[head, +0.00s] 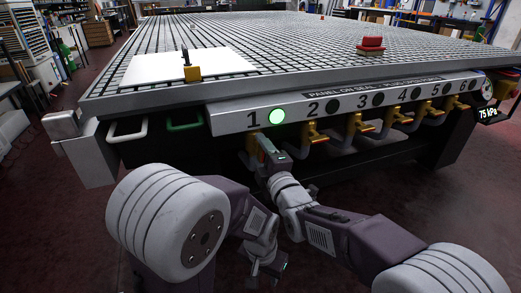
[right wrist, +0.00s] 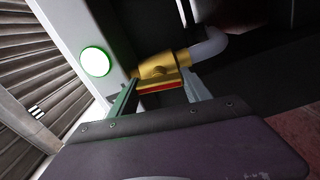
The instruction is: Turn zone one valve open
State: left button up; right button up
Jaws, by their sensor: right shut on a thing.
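The zone one valve (head: 253,143) is a brass-yellow fitting below the numeral 1 on the front panel. In the right wrist view its brass body (right wrist: 163,66) joins a grey pipe, and its red-edged handle (right wrist: 160,86) lies between my two fingers. My right gripper (head: 266,150) is shut on this handle; it also shows in the right wrist view (right wrist: 158,95). In the head view the gripper hides most of the handle. The zone one lamp (head: 277,116) glows green. My left gripper (head: 266,270) hangs low in front of the table, away from the valves; its fingers are too unclear to judge.
Several other yellow valves, such as the zone two valve (head: 315,132), line the panel to the right under dark lamps. A white sheet (head: 210,68) with a yellow stop (head: 192,72) lies on the grid table (head: 290,38).

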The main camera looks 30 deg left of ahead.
jog(key=shift+f+n, duration=0.1)
jog(key=shift+n, duration=0.7)
jog(key=o, duration=1.4)
jog(key=shift+c, duration=0.2)
jog(key=shift+s, duration=0.1)
jog(key=shift+s+d, duration=0.2)
jog(key=shift+d, duration=0.1)
jog(key=b+v, duration=0.3)
jog(key=v, duration=0.5)
